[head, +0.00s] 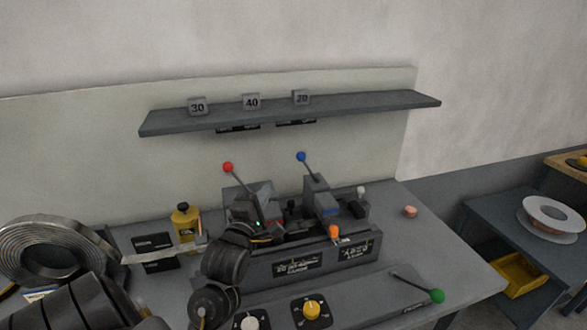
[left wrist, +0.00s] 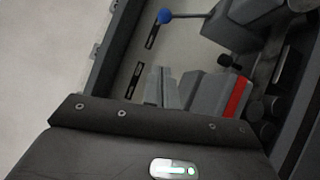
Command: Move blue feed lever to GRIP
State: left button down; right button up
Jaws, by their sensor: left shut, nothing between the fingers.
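The blue feed lever has a blue ball knob (head: 301,157) on a thin rod, rising from a grey block with a blue stripe on the bench machine (head: 285,266). The rod leans up and left. Its blue knob also shows at the top of the left wrist view (left wrist: 165,16). The GRIP marking cannot be read. My left gripper (head: 264,236) is shut and empty, low in front of the red lever's block, left of and apart from the blue lever. My right gripper is out of view.
A red-knobbed lever (head: 228,167) stands left of the blue one. An orange knob (head: 334,231), yellow dial (head: 311,309) and green-knobbed lever (head: 437,296) lie in front. A yellow bottle (head: 184,220) and metal coil (head: 52,250) are left. A shelf (head: 350,106) hangs above.

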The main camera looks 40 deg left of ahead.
aim_at(308, 169)
pick_arm(q)
jog(key=d+p+x, duration=0.1)
jog(key=p+x, duration=0.1)
jog(key=x, duration=0.4)
jog(key=w+d+p+x, duration=0.1)
jog(key=p+x, duration=0.2)
jog(key=x, duration=0.3)
jog(key=shift+w+r, duration=0.3)
jog(key=shift+d, duration=0.1)
jog(key=shift+w, duration=0.1)
